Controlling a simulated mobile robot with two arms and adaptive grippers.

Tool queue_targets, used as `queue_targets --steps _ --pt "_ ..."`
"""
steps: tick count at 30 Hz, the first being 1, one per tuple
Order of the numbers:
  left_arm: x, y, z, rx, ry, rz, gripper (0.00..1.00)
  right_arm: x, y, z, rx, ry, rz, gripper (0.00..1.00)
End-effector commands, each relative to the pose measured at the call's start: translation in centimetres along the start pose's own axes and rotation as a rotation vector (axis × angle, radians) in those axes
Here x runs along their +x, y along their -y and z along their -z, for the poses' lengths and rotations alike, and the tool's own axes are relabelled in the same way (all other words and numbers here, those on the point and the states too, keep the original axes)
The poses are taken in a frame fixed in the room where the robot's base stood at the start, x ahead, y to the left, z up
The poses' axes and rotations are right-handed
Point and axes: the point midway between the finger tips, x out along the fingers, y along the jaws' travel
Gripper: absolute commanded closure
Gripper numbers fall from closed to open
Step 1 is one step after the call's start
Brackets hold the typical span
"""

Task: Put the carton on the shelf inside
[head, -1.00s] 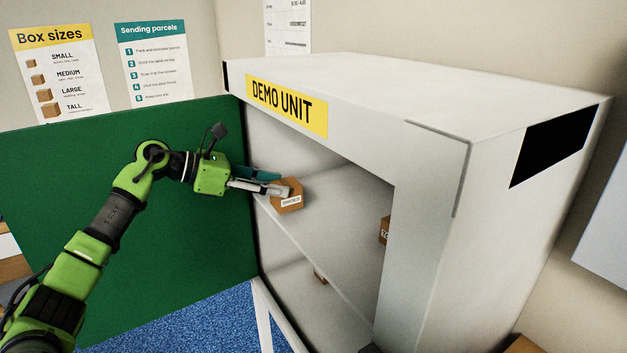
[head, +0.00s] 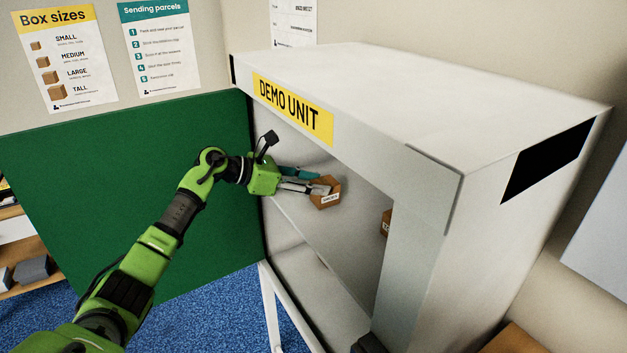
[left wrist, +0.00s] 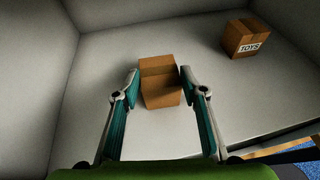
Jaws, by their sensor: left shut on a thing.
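A small brown carton (head: 327,192) with a white label is at the tip of my left gripper (head: 312,184), inside the opening of the white unit marked DEMO UNIT (head: 403,150). In the left wrist view the carton (left wrist: 159,84) sits between the two fingers of my left gripper (left wrist: 159,88), which are shut on it. The carton is over the unit's shelf (head: 300,222); I cannot tell whether it touches the shelf. My right gripper is not in view.
A second carton labelled TOYS (left wrist: 246,38) stands on the shelf to the right; its edge shows in the head view (head: 386,223). A dark box (head: 368,344) is low at the unit's front. Bare shelf lies between the two cartons.

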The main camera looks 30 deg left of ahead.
Motion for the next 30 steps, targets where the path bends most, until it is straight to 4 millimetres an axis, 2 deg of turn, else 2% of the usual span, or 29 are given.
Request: queue_targets --steps 5,6,8,17,21,25,30 --pt "0.1 0.0 0.3 0.000 0.001 0.000 0.82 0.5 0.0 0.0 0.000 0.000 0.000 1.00" --pt "0.1 0.0 0.3 0.000 0.001 0.000 0.58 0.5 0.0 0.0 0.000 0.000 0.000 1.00" --pt "0.1 0.0 0.2 0.000 0.001 0.000 0.43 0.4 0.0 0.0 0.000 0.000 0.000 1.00" --pt "0.1 0.0 0.2 0.000 0.001 0.000 0.43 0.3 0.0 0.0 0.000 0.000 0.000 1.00" --pt "-0.1 0.0 -0.3 0.000 0.001 0.000 0.43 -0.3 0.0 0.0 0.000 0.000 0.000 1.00" --pt "-2.0 -0.2 0.4 0.002 -0.001 -0.005 0.43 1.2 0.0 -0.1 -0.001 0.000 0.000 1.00" --pt "-5.8 -0.1 0.5 0.003 -0.003 -0.004 0.43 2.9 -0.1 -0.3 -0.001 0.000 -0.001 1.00"
